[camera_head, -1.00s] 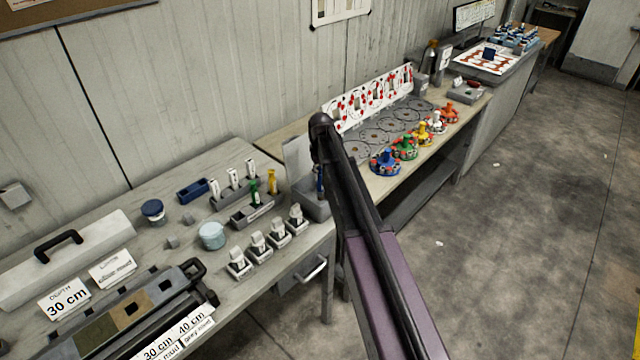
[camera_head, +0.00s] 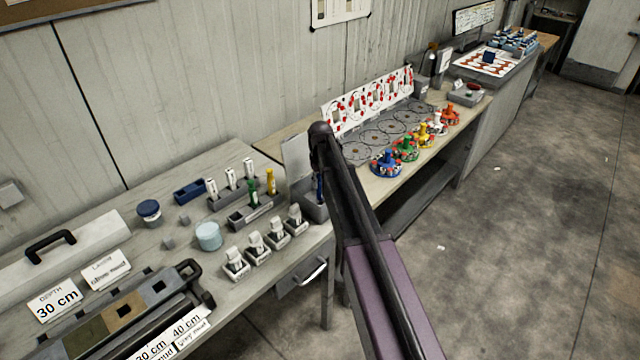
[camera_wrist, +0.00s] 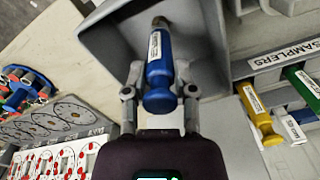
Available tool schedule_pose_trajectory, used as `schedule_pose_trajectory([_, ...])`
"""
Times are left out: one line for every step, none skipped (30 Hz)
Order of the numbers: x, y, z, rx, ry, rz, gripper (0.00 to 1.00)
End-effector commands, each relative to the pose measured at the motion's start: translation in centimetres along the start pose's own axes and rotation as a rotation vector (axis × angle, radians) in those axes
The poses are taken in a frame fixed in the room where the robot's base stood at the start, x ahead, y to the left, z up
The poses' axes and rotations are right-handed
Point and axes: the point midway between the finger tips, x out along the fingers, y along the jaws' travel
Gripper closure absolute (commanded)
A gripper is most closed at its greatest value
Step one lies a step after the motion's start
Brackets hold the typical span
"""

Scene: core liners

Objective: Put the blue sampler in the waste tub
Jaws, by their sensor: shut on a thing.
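The blue sampler (camera_wrist: 159,72), with a white label and a metal tip, is between the fingers of my gripper (camera_wrist: 159,92) in the wrist view. My gripper is shut on it. The grey waste tub (camera_wrist: 96,38) lies behind and around the sampler in that view, so the sampler is over or inside its opening; the exact depth cannot be told. In the head view a sliver of the blue sampler (camera_head: 320,188) shows beside my arm, at the grey tub (camera_head: 313,209) on the near table's right end. My arm hides the gripper there.
Left of the tub is a sampler rack (camera_head: 254,212) with green and yellow samplers; it also shows in the wrist view (camera_wrist: 280,62). White-labelled samplers stand in another rack (camera_head: 228,190). Several small white holders (camera_head: 257,250) stand in front. Coloured knobbed parts (camera_head: 404,148) line the far bench.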

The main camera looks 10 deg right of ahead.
Motion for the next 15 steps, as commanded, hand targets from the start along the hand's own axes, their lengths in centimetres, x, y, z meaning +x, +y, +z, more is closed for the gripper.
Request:
schedule_pose_trajectory([-0.04, -0.01, 0.00, 0.000, 0.000, 0.000, 1.00])
schedule_pose_trajectory([-0.04, -0.02, 0.00, 0.000, 0.000, 0.000, 1.00])
schedule_pose_trajectory([-0.04, -0.02, 0.00, 0.000, 0.000, 0.000, 1.00])
schedule_pose_trajectory([-0.02, -0.03, 0.00, 0.000, 0.000, 0.000, 1.00])
schedule_pose_trajectory([0.02, -0.02, -0.01, 0.000, 0.000, 0.000, 1.00])
schedule_pose_trajectory([0.12, -0.03, 0.00, 0.000, 0.000, 0.000, 1.00])
schedule_pose_trajectory([0.21, -0.03, 0.00, 0.000, 0.000, 0.000, 1.00])
schedule_pose_trajectory([0.30, -0.04, -0.01, 0.000, 0.000, 0.000, 1.00])
schedule_pose_trajectory([0.39, -0.04, -0.01, 0.000, 0.000, 0.000, 1.00])
schedule_pose_trajectory([0.31, -0.04, -0.01, -0.001, 0.000, 0.000, 0.59])
schedule_pose_trajectory([0.26, -0.04, -0.01, -0.001, 0.000, 0.000, 0.50])
schedule_pose_trajectory([0.25, -0.04, -0.01, -0.001, 0.000, 0.000, 0.38])
schedule_pose_trajectory([0.25, -0.05, -0.01, -0.001, 0.000, 0.000, 0.30])
schedule_pose_trajectory([0.25, -0.05, -0.01, -0.001, 0.000, 0.000, 0.30])
schedule_pose_trajectory([0.25, -0.05, -0.01, -0.001, 0.000, 0.000, 0.30])
